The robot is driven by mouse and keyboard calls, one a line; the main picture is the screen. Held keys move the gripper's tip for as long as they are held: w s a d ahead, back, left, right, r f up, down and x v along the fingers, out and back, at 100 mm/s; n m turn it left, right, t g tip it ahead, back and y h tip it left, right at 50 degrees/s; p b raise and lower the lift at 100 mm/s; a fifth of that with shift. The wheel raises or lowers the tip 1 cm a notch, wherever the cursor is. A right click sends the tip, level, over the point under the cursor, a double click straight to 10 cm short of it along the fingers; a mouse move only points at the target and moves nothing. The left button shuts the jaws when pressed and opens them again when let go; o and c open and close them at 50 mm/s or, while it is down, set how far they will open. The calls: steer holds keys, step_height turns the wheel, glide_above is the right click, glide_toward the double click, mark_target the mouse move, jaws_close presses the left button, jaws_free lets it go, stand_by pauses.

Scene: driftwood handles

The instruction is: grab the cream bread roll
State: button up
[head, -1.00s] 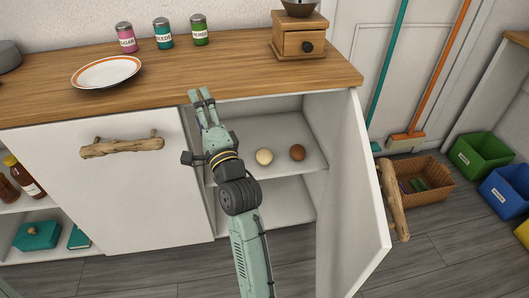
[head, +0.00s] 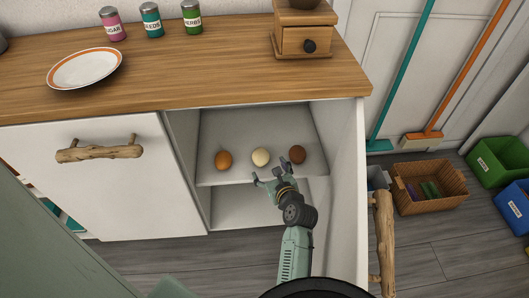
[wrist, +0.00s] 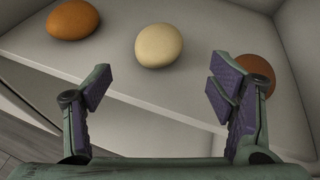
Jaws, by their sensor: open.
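The cream bread roll (head: 261,157) sits on the upper shelf of the open cabinet, between an orange-brown roll (head: 223,160) on its left and a darker brown roll (head: 297,154) on its right. My gripper (head: 270,177) is open and empty at the shelf's front edge, just in front of the cream roll and apart from it. In the wrist view the cream roll (wrist: 158,45) lies beyond the spread fingers, slightly left of the middle of the gap. The brown roll (wrist: 256,72) is partly hidden behind the right finger.
The shelf (head: 235,124) has free room behind the rolls. The open door (head: 346,190) with its driftwood handle (head: 384,240) stands close on the right of my arm. The wooden countertop (head: 200,75) lies above the opening. A basket (head: 428,188) stands on the floor at right.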

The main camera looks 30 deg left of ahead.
mark_target(263, 159)
steer(key=x, duration=0.3)
steer(key=shift+a, duration=0.15)
steer(key=x, duration=0.4)
steer(key=shift+w+a+r, duration=0.1)
steer(key=shift+a+r, duration=0.1)
steer(key=shift+r, duration=0.15)
steer(key=shift+w+a+f, duration=0.25)
steer(key=shift+w+a, duration=0.1)
steer(key=shift+a, duration=0.1)
steer(key=shift+c, duration=0.3)
steer(key=c, duration=1.2)
